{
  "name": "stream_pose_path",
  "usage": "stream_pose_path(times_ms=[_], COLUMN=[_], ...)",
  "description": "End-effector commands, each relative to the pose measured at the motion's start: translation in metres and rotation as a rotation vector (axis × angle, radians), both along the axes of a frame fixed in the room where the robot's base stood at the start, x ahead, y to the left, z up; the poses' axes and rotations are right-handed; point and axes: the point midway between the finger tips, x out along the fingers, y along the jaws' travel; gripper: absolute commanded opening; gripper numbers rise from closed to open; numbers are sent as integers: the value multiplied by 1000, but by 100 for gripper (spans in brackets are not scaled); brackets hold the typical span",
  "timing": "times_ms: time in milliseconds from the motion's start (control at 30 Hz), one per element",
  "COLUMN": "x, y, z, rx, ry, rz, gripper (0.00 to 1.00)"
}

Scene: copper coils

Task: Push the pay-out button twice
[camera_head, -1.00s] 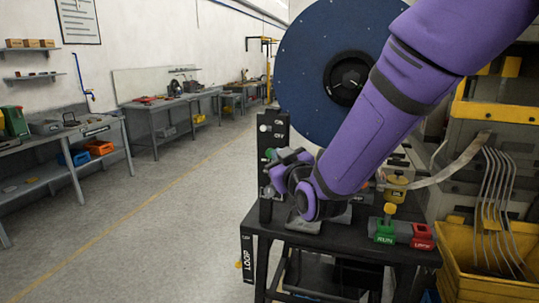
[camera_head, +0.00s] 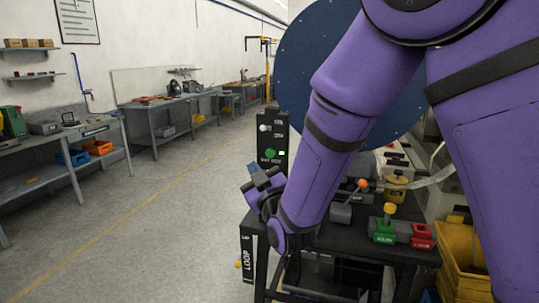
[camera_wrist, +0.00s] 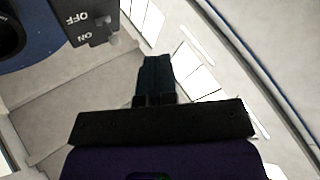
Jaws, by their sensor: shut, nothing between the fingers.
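The black control panel (camera_head: 281,128) stands upright at the left end of the dark table. A round green button (camera_head: 270,153) sits on its lower part above a white label that seems to read "PAY OUT". My gripper (camera_head: 257,170) is just below and left of the button, apart from it, with empty fingers. In the wrist view the shut dark fingers (camera_wrist: 158,62) point up the picture over blurred floor. A corner of the panel (camera_wrist: 92,14) with ON and OFF markings shows at upper left there; the green button is out of that view.
A white knob (camera_head: 264,128) is above the button. The large blue reel (camera_head: 315,60) stands behind the panel. An orange-tipped lever (camera_head: 361,186) and green and red blocks (camera_head: 384,232) are on the table (camera_head: 345,238). The floor at left is clear.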

Motion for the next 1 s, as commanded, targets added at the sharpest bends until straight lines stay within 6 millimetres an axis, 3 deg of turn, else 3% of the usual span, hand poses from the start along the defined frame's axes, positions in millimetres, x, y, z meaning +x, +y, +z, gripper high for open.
stream_pose_path(times_ms=[600, 1000], x=[66, 79], y=[-25, -29], z=[0, 0], rx=[0, -1], ry=[1, 1], rz=[-3, -1], gripper=[0, 0])
